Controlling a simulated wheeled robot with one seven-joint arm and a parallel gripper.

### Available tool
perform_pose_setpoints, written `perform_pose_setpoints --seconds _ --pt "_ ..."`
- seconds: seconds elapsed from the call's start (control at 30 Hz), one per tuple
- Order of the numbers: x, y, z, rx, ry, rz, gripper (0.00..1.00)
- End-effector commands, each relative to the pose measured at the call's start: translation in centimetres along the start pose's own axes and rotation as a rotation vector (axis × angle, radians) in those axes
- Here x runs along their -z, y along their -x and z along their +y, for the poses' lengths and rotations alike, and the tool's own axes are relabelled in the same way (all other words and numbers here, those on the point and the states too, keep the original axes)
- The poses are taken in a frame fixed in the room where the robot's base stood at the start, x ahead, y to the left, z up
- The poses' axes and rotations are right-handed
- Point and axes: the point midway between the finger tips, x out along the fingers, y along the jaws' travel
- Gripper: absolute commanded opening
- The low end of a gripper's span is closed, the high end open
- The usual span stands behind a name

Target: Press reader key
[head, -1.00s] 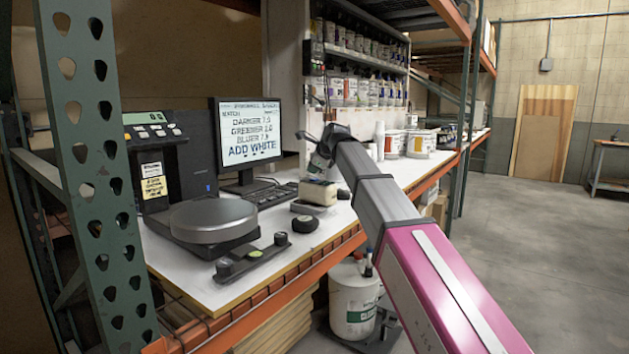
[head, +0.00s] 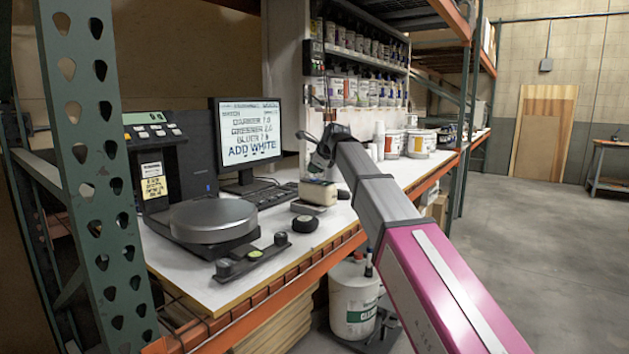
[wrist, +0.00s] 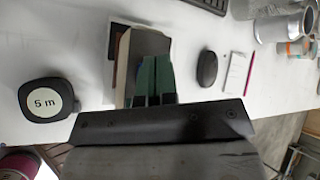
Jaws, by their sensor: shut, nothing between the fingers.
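A small cream block-shaped device with a dark top (head: 318,193) sits on the white bench, and in the wrist view it shows as a cream-sided, grey-topped device (wrist: 123,68). I take it for the reader; its key is not distinguishable. My gripper (wrist: 150,65) is shut and empty, its green fingers in front of the device's right part. I cannot tell whether they touch it. In the head view my wrist hides most of the gripper. A black machine (head: 175,160) with a row of pale keys stands at the bench's left end.
A black tape measure (wrist: 43,102) marked 5 m lies left of the device, and a dark mouse-shaped object (wrist: 207,68) lies right of it. A monitor (head: 247,140) reads ADD WHITE above a keyboard (head: 268,195). A green rack post (head: 95,180) stands at left.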

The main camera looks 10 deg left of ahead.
Motion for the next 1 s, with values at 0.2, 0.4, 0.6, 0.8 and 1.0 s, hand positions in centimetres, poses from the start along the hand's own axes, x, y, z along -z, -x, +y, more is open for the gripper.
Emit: perform_pose_setpoints --seconds 0.2,0.4,0.6,0.8,1.0 --pt "0.00 0.00 0.01 0.000 0.000 0.000 0.00" --pt "0.00 0.00 0.00 0.000 0.000 0.000 0.00" --pt "0.01 0.00 0.01 0.000 0.000 0.000 0.00" --pt "0.22 -0.27 0.24 0.000 0.000 0.000 0.00" --pt "0.43 -0.56 0.44 0.000 0.000 0.000 0.00"
